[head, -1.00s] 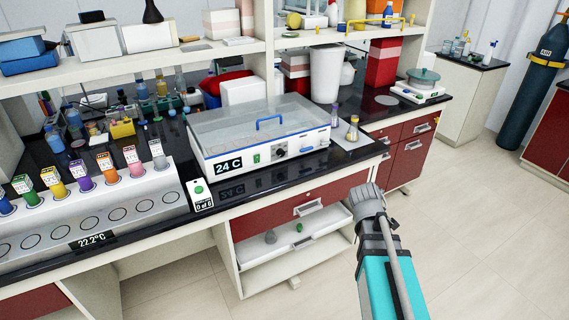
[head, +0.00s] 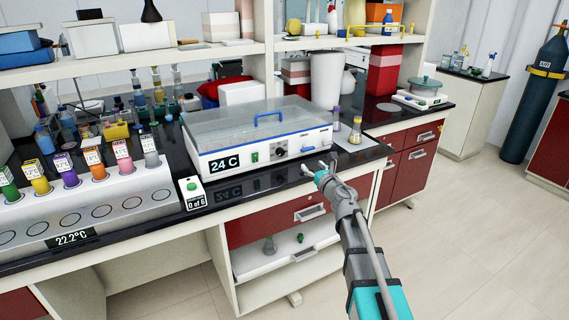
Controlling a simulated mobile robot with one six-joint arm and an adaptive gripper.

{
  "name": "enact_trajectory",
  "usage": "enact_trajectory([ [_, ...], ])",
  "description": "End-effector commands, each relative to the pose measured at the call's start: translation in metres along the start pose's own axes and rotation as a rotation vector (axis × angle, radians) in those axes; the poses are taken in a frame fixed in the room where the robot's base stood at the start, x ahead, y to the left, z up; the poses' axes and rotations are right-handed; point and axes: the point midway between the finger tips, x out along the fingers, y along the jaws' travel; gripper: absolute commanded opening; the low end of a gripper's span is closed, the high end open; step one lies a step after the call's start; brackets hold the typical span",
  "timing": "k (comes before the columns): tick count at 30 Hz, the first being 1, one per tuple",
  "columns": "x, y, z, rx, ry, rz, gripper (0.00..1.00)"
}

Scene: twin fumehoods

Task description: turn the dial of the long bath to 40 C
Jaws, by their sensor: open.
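The long bath (head: 262,130) is a white box with a clear lid and a blue handle, standing on the black bench. Its front display (head: 224,163) reads 24 C. The dark dial (head: 280,152) sits on the front face, right of a green switch (head: 254,157). My gripper (head: 318,168) is open and empty, in front of the bath's right end near the bench edge, to the right of and a little lower than the dial. It is apart from the dial, which shows unobstructed.
A white rack (head: 95,205) with several coloured bottles and a 22.2°C display stands at left. A counter box (head: 193,192) reads "0 of 6". Small flasks (head: 355,130) stand right of the bath. The floor at right is clear.

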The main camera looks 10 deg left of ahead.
Motion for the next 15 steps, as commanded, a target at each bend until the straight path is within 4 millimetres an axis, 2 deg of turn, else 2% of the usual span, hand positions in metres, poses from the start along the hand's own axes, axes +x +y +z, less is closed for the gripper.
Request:
enact_trajectory([
  [1,0.004,0.007,-0.010,-0.057,0.010,0.042,0.77],
  [6,0.008,0.023,-0.020,-0.177,0.028,0.128,0.77],
  [15,0.008,0.026,-0.021,-0.200,0.032,0.145,0.77],
])
